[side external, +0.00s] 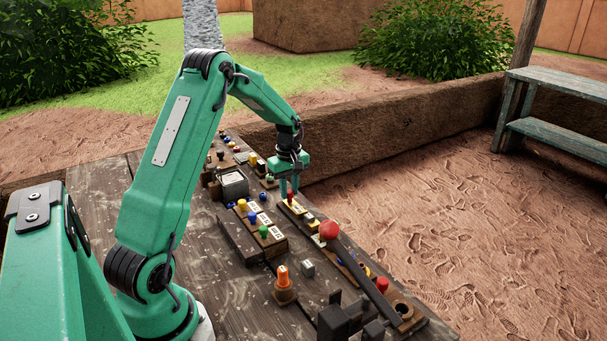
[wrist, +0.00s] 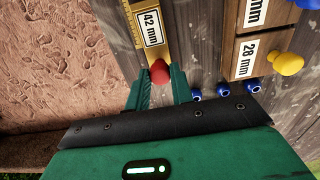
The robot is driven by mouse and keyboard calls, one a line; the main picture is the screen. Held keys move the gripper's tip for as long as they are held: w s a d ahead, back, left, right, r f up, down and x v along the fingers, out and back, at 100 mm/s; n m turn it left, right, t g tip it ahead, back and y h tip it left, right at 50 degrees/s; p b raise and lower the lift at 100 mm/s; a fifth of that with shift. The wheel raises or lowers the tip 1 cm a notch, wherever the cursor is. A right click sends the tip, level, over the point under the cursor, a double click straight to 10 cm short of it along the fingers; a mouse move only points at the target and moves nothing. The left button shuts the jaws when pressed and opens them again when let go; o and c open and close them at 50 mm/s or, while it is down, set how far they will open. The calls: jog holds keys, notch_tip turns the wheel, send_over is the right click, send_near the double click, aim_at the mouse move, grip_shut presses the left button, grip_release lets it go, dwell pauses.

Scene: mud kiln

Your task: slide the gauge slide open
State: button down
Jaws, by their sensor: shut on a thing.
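My gripper (side external: 289,192) points down over the far part of the board on the right side of the table. In the wrist view my gripper (wrist: 164,90) is shut on a red knob (wrist: 160,72), with one finger on each side of it. The knob sits at the end of the gauge slide (wrist: 148,25), a strip with a "42 mm" label and a yellow scale along its edge. The red knob also shows below my fingers in the side view (side external: 291,197). The fingers hide part of the slide's near end in the wrist view.
A wooden block with labelled drawers and a yellow knob (wrist: 288,63) stands beside the slide; blue beads (wrist: 252,85) lie near it. A red-ball lever (side external: 329,230), an orange knob (side external: 282,275) and a grey cube (side external: 308,267) are nearer the camera. A mud wall (side external: 400,122) runs behind.

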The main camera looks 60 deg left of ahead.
jog(key=shift+a, duration=0.8)
jog(key=c, duration=1.2)
grip_release()
jog(key=shift+d+r, duration=0.1)
jog(key=shift+r, duration=0.1)
notch_tip(320, 180, up, 8)
jog(key=shift+f, duration=0.25)
